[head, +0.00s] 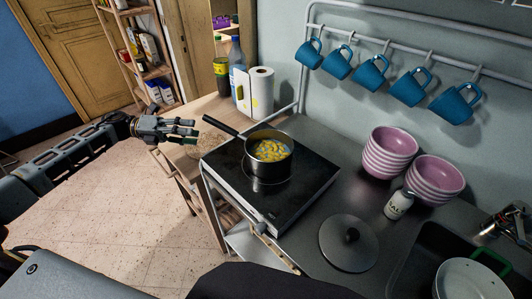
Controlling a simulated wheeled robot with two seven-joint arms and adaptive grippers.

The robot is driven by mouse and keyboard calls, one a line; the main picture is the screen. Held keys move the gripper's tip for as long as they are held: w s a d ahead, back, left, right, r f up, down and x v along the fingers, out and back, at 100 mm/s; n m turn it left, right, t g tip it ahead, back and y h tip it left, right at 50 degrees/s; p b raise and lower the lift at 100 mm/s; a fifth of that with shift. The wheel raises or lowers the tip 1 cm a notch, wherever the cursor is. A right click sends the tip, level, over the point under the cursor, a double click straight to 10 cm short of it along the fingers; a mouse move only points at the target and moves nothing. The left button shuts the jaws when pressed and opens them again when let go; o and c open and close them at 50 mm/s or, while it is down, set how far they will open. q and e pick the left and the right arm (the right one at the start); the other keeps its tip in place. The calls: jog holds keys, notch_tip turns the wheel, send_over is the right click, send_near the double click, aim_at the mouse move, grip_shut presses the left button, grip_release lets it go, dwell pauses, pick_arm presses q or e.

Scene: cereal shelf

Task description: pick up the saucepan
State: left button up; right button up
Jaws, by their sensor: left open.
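The saucepan (269,162) is dark metal with a long black handle (222,125) pointing to the upper left. It stands upright on the black cooktop (310,176) and holds yellow pieces of food. My left gripper (195,128) is open and empty, with its fingers pointing right toward the handle. It is left of the handle and looks apart from it, though the depth gap is hard to judge.
A lid (348,243) lies on the counter, near a white salt shaker (399,204) and striped pink bowls (389,153). A paper towel roll (261,91) and bottles stand behind the handle. Blue mugs (371,74) hang on a rail above. A pot (470,279) sits at the lower right.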

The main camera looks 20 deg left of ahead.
pick_arm(q)
jog(key=shift+w+a+n+t, duration=0.1)
jog(key=shift+w+n+t, duration=0.35)
jog(key=shift+n, duration=0.35)
